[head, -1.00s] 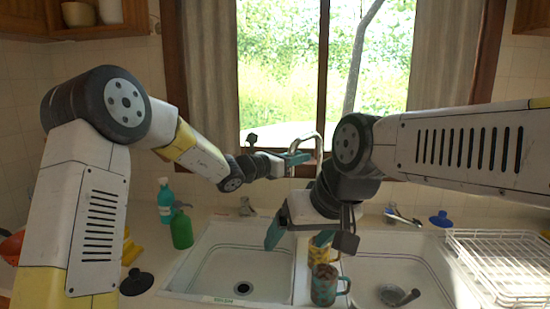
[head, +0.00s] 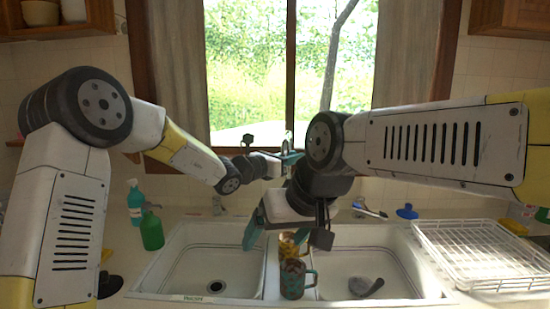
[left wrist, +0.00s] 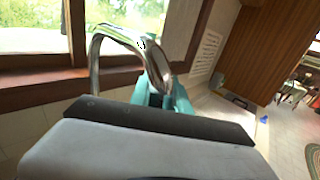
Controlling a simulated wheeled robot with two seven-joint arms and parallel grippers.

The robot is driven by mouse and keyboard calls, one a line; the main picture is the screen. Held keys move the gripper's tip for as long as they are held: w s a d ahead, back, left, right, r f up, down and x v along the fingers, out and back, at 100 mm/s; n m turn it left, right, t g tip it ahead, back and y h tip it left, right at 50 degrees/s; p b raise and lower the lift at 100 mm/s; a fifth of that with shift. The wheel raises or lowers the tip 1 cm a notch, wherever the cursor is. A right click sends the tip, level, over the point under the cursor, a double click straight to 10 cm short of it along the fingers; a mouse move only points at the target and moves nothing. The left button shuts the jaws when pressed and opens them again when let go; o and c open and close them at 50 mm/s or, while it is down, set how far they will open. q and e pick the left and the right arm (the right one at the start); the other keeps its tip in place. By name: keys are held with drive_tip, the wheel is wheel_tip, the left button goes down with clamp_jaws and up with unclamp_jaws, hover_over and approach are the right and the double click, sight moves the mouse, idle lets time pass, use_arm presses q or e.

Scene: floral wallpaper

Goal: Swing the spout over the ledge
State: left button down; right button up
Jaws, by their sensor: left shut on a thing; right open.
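The chrome spout (left wrist: 128,38) is a curved pipe that arches in front of the window in the left wrist view. In the head view it is a narrow upright shape (head: 289,138), mostly hidden by my arms. My left gripper (left wrist: 161,92) is shut on the spout's hanging end, with a teal finger on each side. It also shows in the head view (head: 290,158). The ledge (head: 272,283) is the white strip between the two basins. My right gripper (head: 275,237) is open and empty, above the far part of the ledge, and hides the spout's base.
A patterned mug (head: 293,280) and a yellow mug (head: 289,246) stand on the ledge. The left basin (head: 212,262) is empty; the right basin (head: 405,262) holds a dark utensil. A white dish rack (head: 480,255) stands right. Green and teal bottles stand at left.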

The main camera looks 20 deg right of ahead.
use_arm(q)
drive_tip(key=shift+w+a+r, duration=0.15)
drive_tip(key=shift+w, duration=0.15)
drive_tip(key=c, duration=1.2)
unclamp_jaws()
drive_tip(key=shift+w, duration=0.1)
drive_tip(key=shift+c, duration=0.2)
drive_tip(key=v, duration=0.7)
drive_tip(key=shift+s+a, duration=0.25)
drive_tip(key=shift+s, duration=0.05)
